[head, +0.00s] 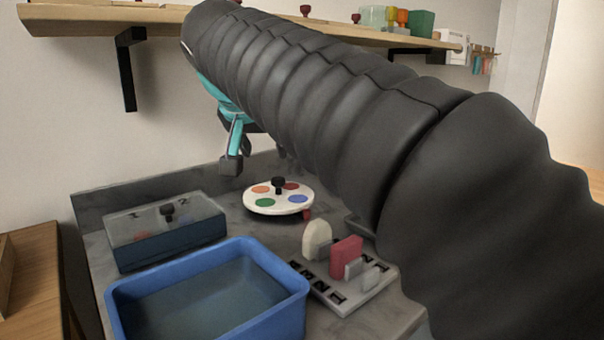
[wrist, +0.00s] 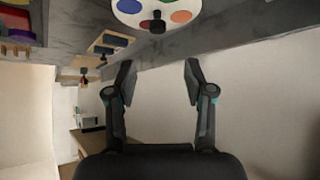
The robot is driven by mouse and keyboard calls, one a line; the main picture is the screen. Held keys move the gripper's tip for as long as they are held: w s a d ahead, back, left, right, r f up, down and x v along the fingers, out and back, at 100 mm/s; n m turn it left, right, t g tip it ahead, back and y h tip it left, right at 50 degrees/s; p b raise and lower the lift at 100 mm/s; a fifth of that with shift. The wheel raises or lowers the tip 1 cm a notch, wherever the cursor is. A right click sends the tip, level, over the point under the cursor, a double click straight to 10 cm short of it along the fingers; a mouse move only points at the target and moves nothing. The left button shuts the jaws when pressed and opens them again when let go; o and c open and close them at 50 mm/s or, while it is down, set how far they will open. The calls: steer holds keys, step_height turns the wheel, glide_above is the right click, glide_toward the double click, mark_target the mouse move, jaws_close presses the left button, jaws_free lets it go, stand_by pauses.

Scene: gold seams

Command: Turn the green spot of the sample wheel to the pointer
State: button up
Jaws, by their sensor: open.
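The sample wheel (head: 252,205) is a white disc on the grey bench with a black knob (head: 278,184) in its middle. The green spot (head: 265,202) is on its front-left part, blue at right, red at back right, orange at back left. A small red piece (head: 306,214), perhaps the pointer, is at the wheel's front right. My gripper (head: 237,157) hangs behind and left of the wheel, partly hidden by my arm. In the wrist view it (wrist: 160,80) is open and empty, apart from the wheel (wrist: 143,17) at the top edge.
A lidded glass box (head: 165,230) stands left of the wheel. A blue basin (head: 293,290) is in front. A slotted rack (head: 345,304) with white and red pieces is front right. A wall shelf (head: 165,16) hangs above.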

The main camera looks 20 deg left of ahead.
mark_target(278, 178)
steer(key=x, duration=0.8)
steer(key=b+x, duration=0.1)
steer(key=x, duration=0.3)
steer(key=shift+w+d+f, duration=0.2)
steer(key=shift+w+f, duration=0.05)
steer(key=shift+w, duration=0.1)
steer(key=shift+c, duration=0.2)
jaws_close()
